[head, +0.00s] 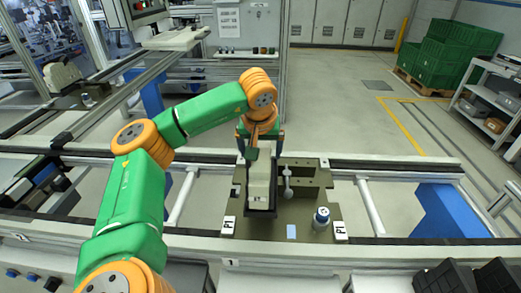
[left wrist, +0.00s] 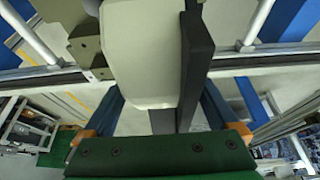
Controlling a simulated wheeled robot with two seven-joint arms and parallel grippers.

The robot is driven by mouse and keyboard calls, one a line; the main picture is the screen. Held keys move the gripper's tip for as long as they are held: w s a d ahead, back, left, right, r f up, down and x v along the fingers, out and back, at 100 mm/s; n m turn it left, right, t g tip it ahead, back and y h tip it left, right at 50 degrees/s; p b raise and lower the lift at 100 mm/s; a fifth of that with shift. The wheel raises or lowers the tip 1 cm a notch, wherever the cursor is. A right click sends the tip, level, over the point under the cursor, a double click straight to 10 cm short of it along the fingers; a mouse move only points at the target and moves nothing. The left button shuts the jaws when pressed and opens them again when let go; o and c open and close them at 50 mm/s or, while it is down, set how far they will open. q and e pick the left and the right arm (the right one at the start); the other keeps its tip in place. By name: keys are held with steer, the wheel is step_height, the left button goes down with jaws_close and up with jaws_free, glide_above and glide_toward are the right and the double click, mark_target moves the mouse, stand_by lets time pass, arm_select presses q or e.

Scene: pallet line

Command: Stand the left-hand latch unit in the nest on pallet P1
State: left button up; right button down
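The latch unit (head: 260,185), a pale beige block with a dark part along its side and base, is over the middle of pallet P1 (head: 306,226). In the left wrist view the beige body (left wrist: 145,55) stands beside a black upright plate (left wrist: 197,60). My left gripper (head: 261,145) is at the far, upper end of the unit, its fingers wide apart on either side. In the left wrist view the fingers (left wrist: 162,110) look spread, with a gap by the black plate. The nest is largely hidden, so I cannot tell how fully the unit is seated. My right gripper is not in view.
A grey lever or pin (head: 287,183) and a white-and-blue round part (head: 322,218) stand on the pallet, right of the unit. Conveyor rails run across front and back. Black bins (head: 450,280) are at lower right. Another beige unit (head: 62,75) is at far left.

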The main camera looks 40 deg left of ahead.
arm_select(q)
steer(key=shift+r, duration=0.15)
steer(key=shift+r, duration=0.25)
steer(key=v, duration=0.6)
steer(key=shift+r, duration=0.1)
steer(key=p+v, duration=0.2)
steer(key=v, duration=0.3)
steer(key=shift+w, duration=0.1)
steer(key=shift+d+r, duration=0.1)
steer(key=shift+r, duration=0.15)
steer(key=shift+f, duration=0.1)
steer(key=shift+f, duration=0.1)
